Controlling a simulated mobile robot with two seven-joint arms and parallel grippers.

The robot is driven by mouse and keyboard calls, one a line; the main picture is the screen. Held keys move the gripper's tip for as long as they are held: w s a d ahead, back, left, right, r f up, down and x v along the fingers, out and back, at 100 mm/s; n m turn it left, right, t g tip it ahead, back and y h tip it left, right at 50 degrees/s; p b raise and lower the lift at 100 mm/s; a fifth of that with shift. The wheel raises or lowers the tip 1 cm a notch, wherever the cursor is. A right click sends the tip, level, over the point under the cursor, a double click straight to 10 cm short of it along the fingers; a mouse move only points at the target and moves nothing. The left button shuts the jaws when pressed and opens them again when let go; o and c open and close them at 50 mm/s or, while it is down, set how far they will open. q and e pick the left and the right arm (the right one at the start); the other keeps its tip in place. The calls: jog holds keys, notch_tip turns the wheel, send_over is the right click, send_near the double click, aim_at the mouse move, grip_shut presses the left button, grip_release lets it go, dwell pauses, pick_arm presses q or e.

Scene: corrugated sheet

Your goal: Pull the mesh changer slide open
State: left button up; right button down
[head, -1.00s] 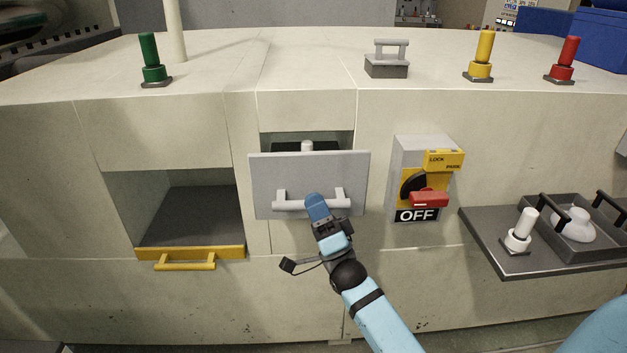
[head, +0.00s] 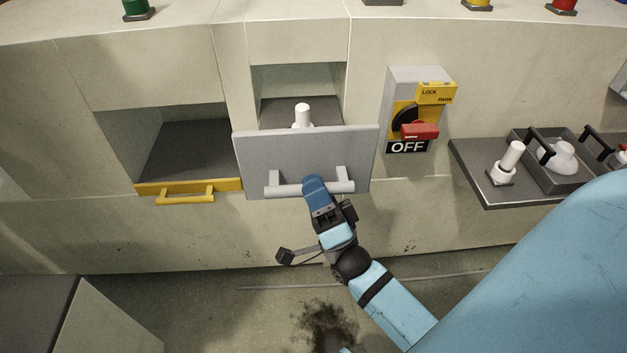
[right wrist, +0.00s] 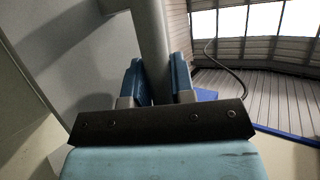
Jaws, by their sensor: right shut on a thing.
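The mesh changer slide shows its grey front plate (head: 300,155) in the head view, standing out from the machine's face. Its bar handle (head: 285,190) runs along the plate's lower part. Behind the plate, the slide's dark tray (head: 325,112) and a white knob (head: 302,115) show in the opening. In the right wrist view the grey handle bar (right wrist: 152,45) passes between the two blue fingers (right wrist: 155,82). My left gripper is not in view.
Left of the slide is an open bay with a yellow-edged tray and yellow handle (head: 188,192). A switch box marked OFF (head: 412,110) is to the right. A dark shelf (head: 490,190) with white knobs juts out further right. Floor in front is mostly clear.

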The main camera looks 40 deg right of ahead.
jog(key=c, duration=1.3)
grip_release()
jog(key=shift+o, duration=0.2)
pick_arm(q)
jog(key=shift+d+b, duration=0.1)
jog(key=shift+b, duration=0.35)
pick_arm(e)
jog(key=v, duration=1.3)
jog(key=shift+s+f, duration=0.2)
jog(key=shift+f, duration=0.2)
jog(key=shift+d, duration=0.1)
